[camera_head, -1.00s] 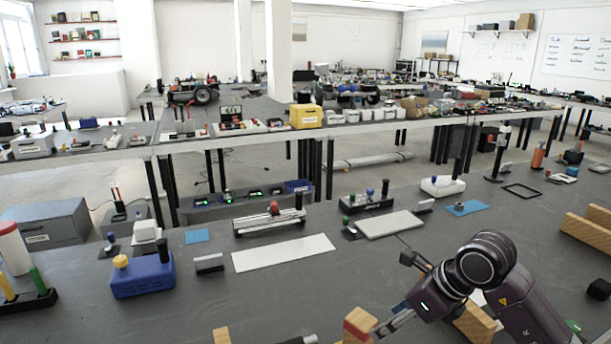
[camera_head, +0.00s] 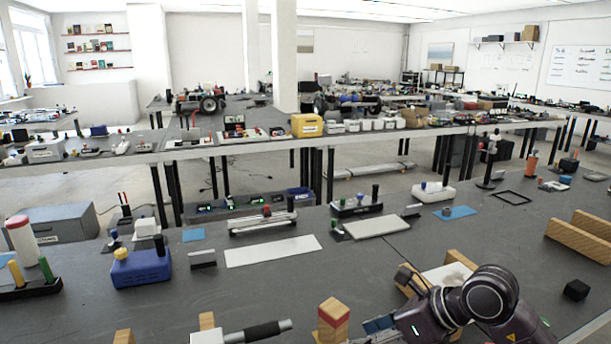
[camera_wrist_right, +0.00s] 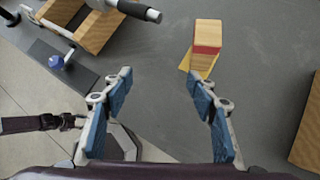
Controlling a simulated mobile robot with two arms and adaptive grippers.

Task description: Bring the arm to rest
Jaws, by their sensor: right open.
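My right arm comes in at the lower right of the head view. Its gripper (camera_head: 380,324) is low over the dark table, beside a wooden block with a red layer (camera_head: 333,319). In the right wrist view the two blue-padded fingers (camera_wrist_right: 158,82) are spread wide with nothing between them. The block (camera_wrist_right: 207,36) stands beyond the right fingertip, apart from it. My left gripper does not show in the head view.
A white tool with a black handle (camera_head: 255,332) rests at the front edge, near wooden supports. A wooden piece (camera_head: 455,262) and a black cube (camera_head: 576,290) lie around my right arm. A white plate (camera_head: 272,251) lies farther back. Open dark table top lies between.

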